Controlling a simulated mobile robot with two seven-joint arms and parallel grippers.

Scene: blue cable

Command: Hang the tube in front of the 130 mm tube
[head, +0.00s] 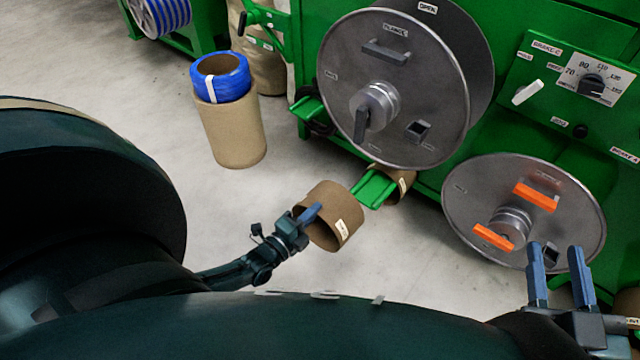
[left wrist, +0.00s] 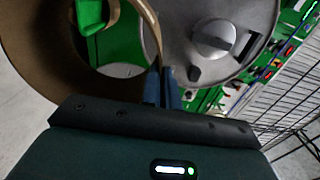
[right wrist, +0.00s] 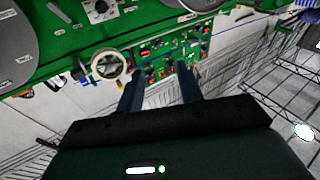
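My left gripper (head: 309,214) is shut on the wall of a short brown cardboard tube (head: 344,208) with a small white label too small to read. The left wrist view shows the fingers (left wrist: 161,88) pinching the rim of this tube (left wrist: 38,75). The tube is held in the air, its open end just left of a green holder arm (head: 374,188); the two look apart. Another brown tube (head: 404,183) sits further back on that arm, partly hidden by the steel disc; I cannot read its size. My right gripper (head: 557,268) is open and empty.
A large steel disc (head: 340,70) stands above the holder arm on the green machine (head: 510,75). A lower disc (head: 470,200) with orange handles is near my right gripper. A tall cardboard tube (head: 235,130) with a blue coil (head: 221,80) stands on the open floor at left.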

